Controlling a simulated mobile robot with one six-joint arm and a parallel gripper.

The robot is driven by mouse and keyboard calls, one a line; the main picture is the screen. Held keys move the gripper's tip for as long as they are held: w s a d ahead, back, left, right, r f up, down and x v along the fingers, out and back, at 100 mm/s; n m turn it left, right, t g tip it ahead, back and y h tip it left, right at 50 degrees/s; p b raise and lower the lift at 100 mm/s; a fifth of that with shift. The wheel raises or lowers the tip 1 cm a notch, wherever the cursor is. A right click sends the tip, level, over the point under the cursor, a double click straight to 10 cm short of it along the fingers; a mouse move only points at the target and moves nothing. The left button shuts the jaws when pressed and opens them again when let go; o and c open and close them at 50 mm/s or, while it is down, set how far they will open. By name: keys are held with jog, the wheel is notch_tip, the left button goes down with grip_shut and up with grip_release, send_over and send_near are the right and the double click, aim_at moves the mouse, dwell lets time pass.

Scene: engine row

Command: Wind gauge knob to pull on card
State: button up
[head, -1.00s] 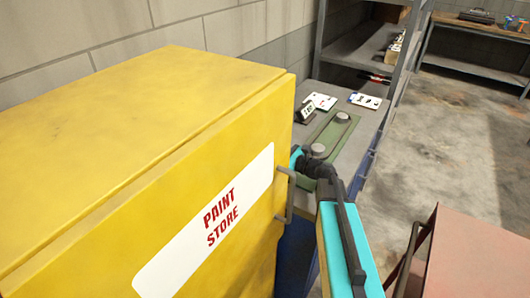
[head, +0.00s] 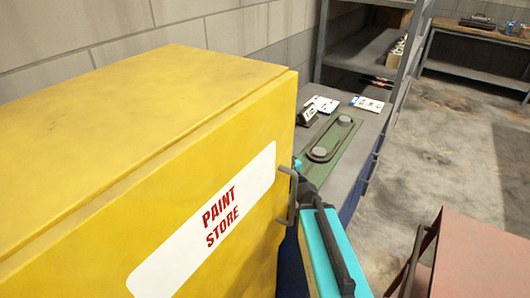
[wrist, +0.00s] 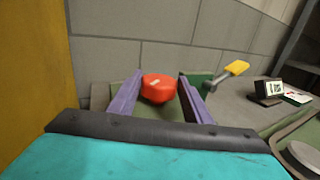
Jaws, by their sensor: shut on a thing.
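A red knob (wrist: 158,88) stands between the two purple fingers of my gripper (wrist: 160,97) in the wrist view, and my gripper is shut on it. In the head view my gripper is hidden behind the yellow cabinet; only part of my arm shows. A small dark gauge display (head: 307,114) stands on the bench, and it also shows in the wrist view (wrist: 268,89); its figures are too small to read. White cards (head: 323,104) lie behind it, with another card (head: 367,104) to the right. I cannot tell which is the pull-on card.
The yellow paint store cabinet (head: 150,140) fills the left, with a handle (head: 289,195) on its front. A green plate with two grey round wheels and a belt (head: 332,140) lies on the bench. A yellow-tipped lever (wrist: 236,68) stands right of the knob.

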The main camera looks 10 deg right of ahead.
jog(key=shift+r, duration=0.1)
dwell(0.3)
jog(key=o, duration=1.1)
jog(key=shift+c, duration=0.2)
jog(key=shift+s+p, duration=0.15)
jog(key=shift+p, duration=0.15)
